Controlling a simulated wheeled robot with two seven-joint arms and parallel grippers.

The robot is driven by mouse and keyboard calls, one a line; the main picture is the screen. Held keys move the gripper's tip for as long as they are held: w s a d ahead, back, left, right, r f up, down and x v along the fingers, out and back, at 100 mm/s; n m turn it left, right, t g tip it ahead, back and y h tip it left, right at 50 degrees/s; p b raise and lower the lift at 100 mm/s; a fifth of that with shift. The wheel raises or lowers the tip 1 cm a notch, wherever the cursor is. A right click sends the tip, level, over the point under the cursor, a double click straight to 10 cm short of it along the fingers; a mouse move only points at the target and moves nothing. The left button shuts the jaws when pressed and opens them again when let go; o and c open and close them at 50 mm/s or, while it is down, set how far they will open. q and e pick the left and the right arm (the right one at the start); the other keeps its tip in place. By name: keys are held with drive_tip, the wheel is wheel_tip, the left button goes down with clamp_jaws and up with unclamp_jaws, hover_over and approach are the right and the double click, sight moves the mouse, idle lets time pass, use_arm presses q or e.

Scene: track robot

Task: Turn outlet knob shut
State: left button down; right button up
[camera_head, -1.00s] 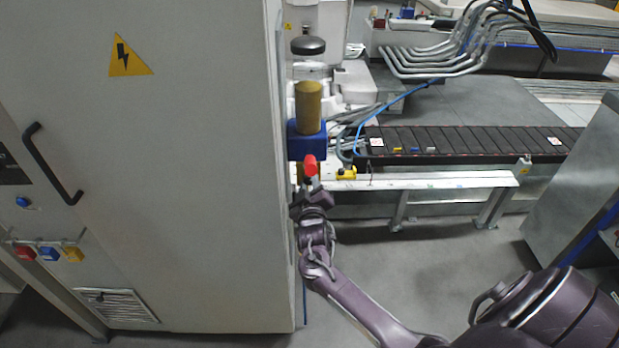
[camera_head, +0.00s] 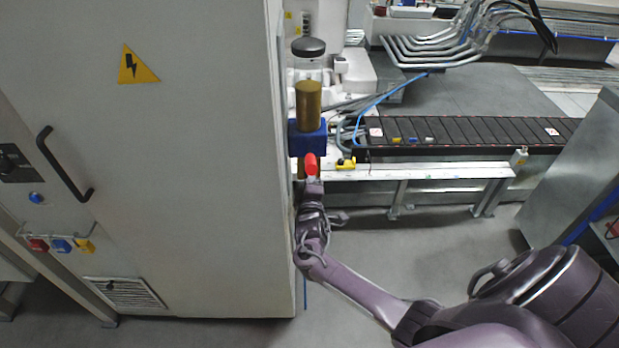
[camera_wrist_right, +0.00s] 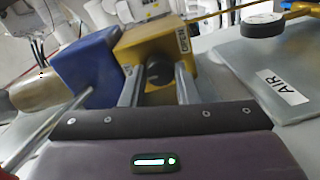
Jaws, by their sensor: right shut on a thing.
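A round black knob (camera_wrist_right: 158,73) sits on the face of a yellow block (camera_wrist_right: 165,45) in the right wrist view. My right gripper (camera_wrist_right: 158,88) has its two grey fingers on either side of this knob and is shut on it. In the head view my right gripper (camera_head: 311,187) is beside the cabinet's right edge, just below a red handle (camera_head: 311,163). The knob is hidden there. A blue housing (camera_head: 307,138) with a brass-coloured cylinder (camera_head: 308,105) stands above the red handle. My left gripper is not in view.
A large grey cabinet (camera_head: 190,200) fills the left, close beside my right wrist. A black-topped conveyor (camera_head: 460,136) lies behind to the right. The wrist view shows a round gauge (camera_wrist_right: 262,25) and a plate marked AIR (camera_wrist_right: 283,87). Open floor (camera_head: 420,255) lies right of the arm.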

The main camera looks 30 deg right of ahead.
idle(0.5)
drive_tip(key=o, duration=1)
drive_tip(key=shift+s+a, duration=0.1)
drive_tip(key=v, duration=0.7)
drive_tip(key=shift+s+a, duration=0.15)
drive_tip(key=shift+s, duration=0.1)
